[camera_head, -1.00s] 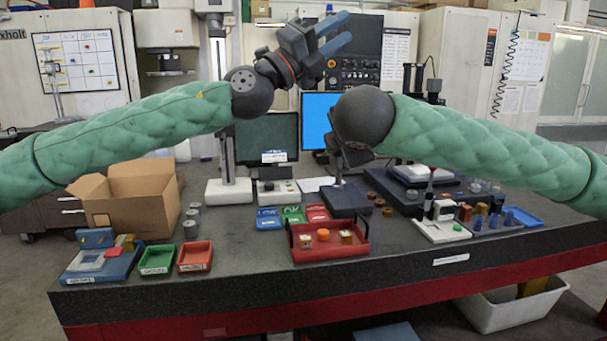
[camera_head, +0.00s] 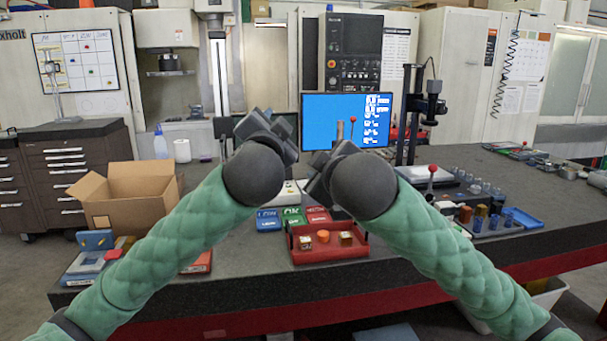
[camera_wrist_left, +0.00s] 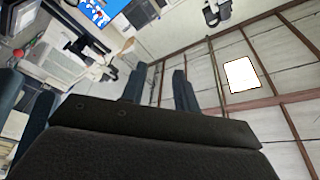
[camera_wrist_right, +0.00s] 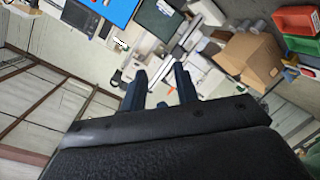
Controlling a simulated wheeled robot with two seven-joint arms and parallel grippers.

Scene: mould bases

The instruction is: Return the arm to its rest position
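Both of my arms are raised over the front of the dark workbench, bent inward with their wrists close together. My left gripper (camera_head: 268,128) is in the middle of the head view, above the bench. In the left wrist view its two blue fingers (camera_wrist_left: 160,88) stand apart with nothing between them. Neither gripper touches anything on the bench.
A red tray (camera_head: 330,256) with small parts stands below the wrists, before blue, green and red labelled bins (camera_head: 292,217). An open cardboard box (camera_head: 125,207) is at the left. A stand (camera_head: 412,120) and blue monitor (camera_head: 346,115) are behind.

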